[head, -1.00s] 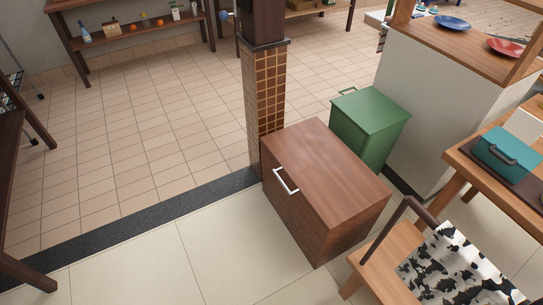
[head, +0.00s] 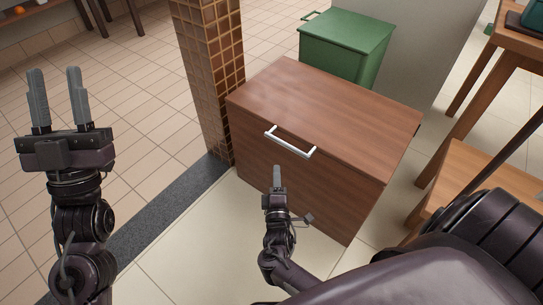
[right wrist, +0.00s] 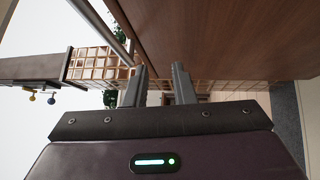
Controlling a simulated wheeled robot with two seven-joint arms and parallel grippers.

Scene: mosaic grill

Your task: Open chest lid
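The chest is a brown wooden box with its lid (head: 330,100) lying closed. A silver handle (head: 290,144) sits at the lid's front edge. My right gripper (head: 277,178) is in front of the chest's front face, a little below the handle in the head view, apart from it. In the right wrist view its fingers (right wrist: 159,85) are apart with nothing between them. There, the chest's wood (right wrist: 220,40) fills the upper right and a bar that looks like the handle (right wrist: 98,25) is at upper left. My left gripper (head: 56,97) is open and empty, well left of the chest.
A tiled pillar (head: 212,80) stands at the chest's back left corner. A green bin (head: 345,45) is behind the chest. A wooden chair (head: 480,172) is close on the right.

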